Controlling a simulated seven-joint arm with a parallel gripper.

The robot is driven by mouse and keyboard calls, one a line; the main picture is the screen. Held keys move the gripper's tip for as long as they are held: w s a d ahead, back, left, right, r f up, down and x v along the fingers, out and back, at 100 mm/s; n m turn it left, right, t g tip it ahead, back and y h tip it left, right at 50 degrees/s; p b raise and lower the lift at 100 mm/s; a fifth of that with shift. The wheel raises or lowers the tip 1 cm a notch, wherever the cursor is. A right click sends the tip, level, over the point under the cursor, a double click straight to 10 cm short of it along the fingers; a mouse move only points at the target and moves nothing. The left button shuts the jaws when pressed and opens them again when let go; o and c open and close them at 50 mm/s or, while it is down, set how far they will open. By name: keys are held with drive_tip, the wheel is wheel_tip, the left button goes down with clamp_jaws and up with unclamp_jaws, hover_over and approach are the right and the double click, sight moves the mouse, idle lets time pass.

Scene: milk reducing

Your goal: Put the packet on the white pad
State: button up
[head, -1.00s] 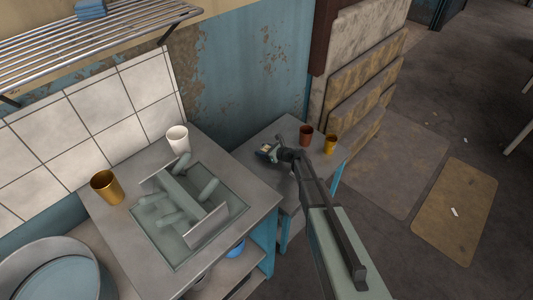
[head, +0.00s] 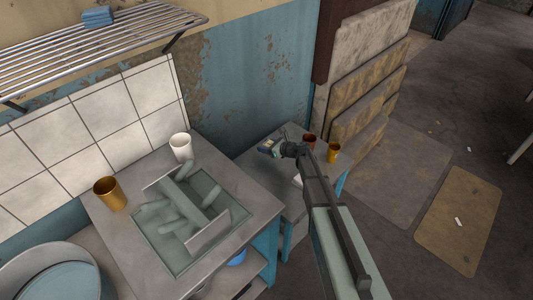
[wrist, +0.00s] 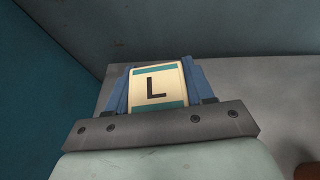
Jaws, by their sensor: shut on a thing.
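The packet (wrist: 157,88) is cream with teal bands and a black letter L. My gripper (wrist: 158,92) is shut on it, with a blue finger on each side, in the wrist view. In the head view my gripper (head: 268,147) is over the back left part of the small grey table, near the blue wall; the packet is too small there to make out well. A small white patch, which looks like the white pad (head: 297,180), shows on the table in front of the gripper, partly hidden by my arm.
A red-brown cup (head: 309,141) and a yellow cup (head: 333,152) stand to the right of my gripper.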

drive_tip(key=shift+d+r, duration=0.15)
drive_tip(key=shift+r, duration=0.35)
drive_tip(key=s+d+r+m+t+h, duration=0.1)
drive_tip(key=s+d, duration=0.2)
drive_tip(key=d, duration=0.5)
drive_tip(key=s+d+r+m+t+h, duration=0.1)
drive_tip(key=s+d+r, duration=0.15)
drive_tip(key=d, duration=0.55)
drive_tip(key=s, duration=0.7)
drive_tip(key=shift+g+y, duration=0.3)
drive_tip(key=shift+y, duration=0.1)
drive_tip(key=shift+a+f, duration=0.15)
drive_tip(key=shift+f, duration=2.05)
drive_tip(key=shift+a+f, duration=0.15)
drive_tip(key=shift+f, duration=2)
drive_tip(key=shift+f, duration=0.1)
drive_tip(key=o, duration=1.1)
